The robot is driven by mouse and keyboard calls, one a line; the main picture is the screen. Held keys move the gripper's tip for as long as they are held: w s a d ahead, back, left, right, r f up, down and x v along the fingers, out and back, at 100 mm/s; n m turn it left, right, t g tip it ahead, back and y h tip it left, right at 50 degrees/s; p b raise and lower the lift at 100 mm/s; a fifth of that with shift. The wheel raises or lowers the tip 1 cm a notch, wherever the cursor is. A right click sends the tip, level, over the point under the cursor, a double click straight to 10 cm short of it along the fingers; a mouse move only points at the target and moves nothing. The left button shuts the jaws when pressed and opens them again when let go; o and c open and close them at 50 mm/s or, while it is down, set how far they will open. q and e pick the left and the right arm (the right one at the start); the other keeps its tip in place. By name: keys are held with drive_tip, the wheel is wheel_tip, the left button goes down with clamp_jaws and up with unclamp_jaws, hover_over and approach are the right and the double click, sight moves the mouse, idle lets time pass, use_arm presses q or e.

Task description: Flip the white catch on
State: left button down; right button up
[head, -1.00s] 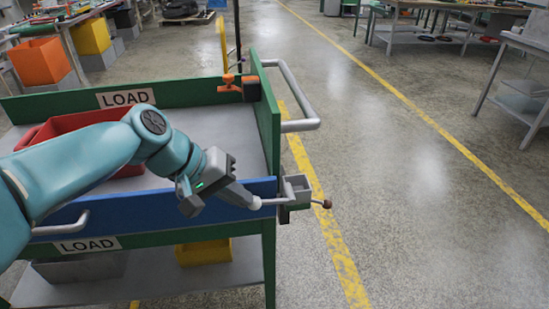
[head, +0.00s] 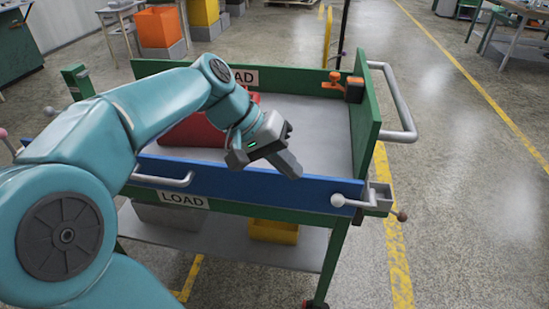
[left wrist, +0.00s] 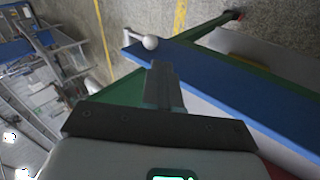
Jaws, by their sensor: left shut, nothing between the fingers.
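The white catch (head: 338,200) is a round white knob on a short bar, at the right end of the cart's blue side panel (head: 250,182). Its bar lies along the panel into a grey bracket (head: 378,200) on the corner post. The knob also shows in the left wrist view (left wrist: 150,43). My left gripper (head: 292,172) is shut and empty, above the blue panel, left of the knob and apart from it. Its closed fingers show in the left wrist view (left wrist: 163,85). My right gripper is not in view.
A red bin (head: 190,128) stands on the cart's top deck, partly behind my left arm. An orange-handled black latch (head: 345,86) sits at the far corner. A grey push handle (head: 398,100) sticks out at right. A yellow bin (head: 273,231) is on the lower shelf.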

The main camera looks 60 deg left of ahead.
use_arm(q)
drive_tip(key=shift+s+a+r, duration=0.25)
drive_tip(key=shift+s+a, duration=0.1)
drive_tip(key=shift+s, duration=0.15)
drive_tip(key=shift+s+a+r, duration=0.2)
drive_tip(key=shift+s+a, duration=0.15)
drive_tip(key=shift+s, duration=0.1)
